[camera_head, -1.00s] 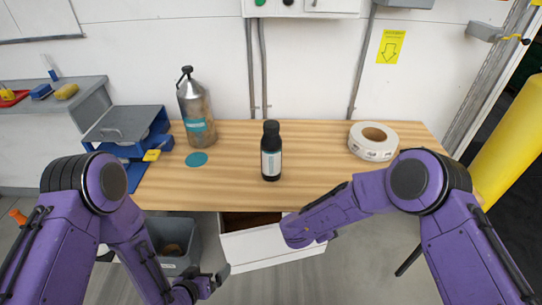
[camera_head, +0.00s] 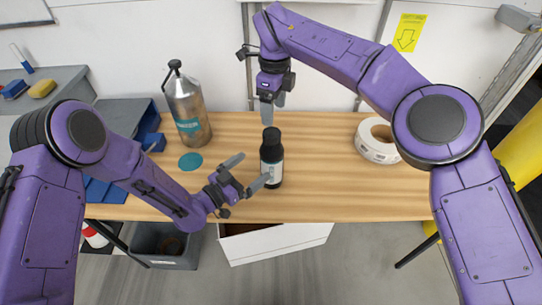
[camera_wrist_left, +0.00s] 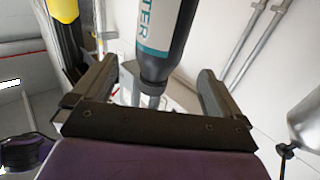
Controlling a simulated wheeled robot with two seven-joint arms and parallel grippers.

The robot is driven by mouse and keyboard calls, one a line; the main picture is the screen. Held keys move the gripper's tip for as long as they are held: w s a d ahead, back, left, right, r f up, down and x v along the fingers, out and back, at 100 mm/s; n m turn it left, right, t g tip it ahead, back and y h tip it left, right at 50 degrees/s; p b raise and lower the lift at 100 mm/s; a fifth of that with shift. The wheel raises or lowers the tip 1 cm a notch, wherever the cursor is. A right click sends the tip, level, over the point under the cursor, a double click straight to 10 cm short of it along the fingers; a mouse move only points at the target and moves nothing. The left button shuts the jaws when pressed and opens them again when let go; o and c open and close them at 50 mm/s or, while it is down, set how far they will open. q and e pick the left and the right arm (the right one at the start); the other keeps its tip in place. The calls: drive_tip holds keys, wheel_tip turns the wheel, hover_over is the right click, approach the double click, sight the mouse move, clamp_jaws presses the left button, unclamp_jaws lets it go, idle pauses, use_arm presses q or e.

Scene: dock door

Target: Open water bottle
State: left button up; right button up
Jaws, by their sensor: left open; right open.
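A dark bottle with a black cap and a white and teal label (camera_head: 271,165) stands upright on the wooden table. My left gripper (camera_head: 246,172) is open just left of the bottle, its fingers pointing toward it. In the left wrist view the bottle (camera_wrist_left: 168,35) appears upside down, with its cap low between the spread fingers; I cannot tell if they touch it. My right gripper (camera_head: 273,106) is open, pointing down just above the cap. A gap seems to show between its fingertips and the cap.
A metal bottle (camera_head: 188,115) stands at the back left of the wooden table (camera_head: 330,180), near a teal disc (camera_head: 190,161). A white tape roll (camera_head: 375,150) lies at right. An open white drawer (camera_head: 275,245) and a grey bin (camera_head: 165,245) are below the front edge.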

sight(263, 158)
use_arm(q)
drive_tip(key=x, duration=0.4)
drive_tip(key=shift+d+r, duration=0.2)
drive_tip(key=shift+r, duration=0.05)
use_arm(e)
drive_tip(key=shift+s+a+r, duration=0.2)
drive_tip(key=shift+s+r, duration=0.05)
drive_tip(key=shift+s, duration=0.2)
use_arm(q)
drive_tip(key=x, duration=0.4)
drive_tip(key=shift+w+a+f, duration=0.1)
drive_tip(key=shift+w+f, duration=0.15)
use_arm(e)
drive_tip(key=shift+w+a+f, duration=0.1)
drive_tip(key=shift+w+f, duration=0.1)
drive_tip(key=shift+w, duration=0.05)
use_arm(q)
drive_tip(key=shift+w+d, duration=0.25)
drive_tip(key=shift+d, duration=0.05)
drive_tip(key=shift+d+r, duration=0.1)
drive_tip(key=shift+d, duration=0.05)
use_arm(e)
drive_tip(key=shift+s+r, duration=0.1)
use_arm(q)
drive_tip(key=c, duration=1.7)
clamp_jaws()
use_arm(e)
drive_tip(key=m, duration=3.1)
wheel_tip(263, 158, down, 8)
drive_tip(key=shift+f, duration=0.1)
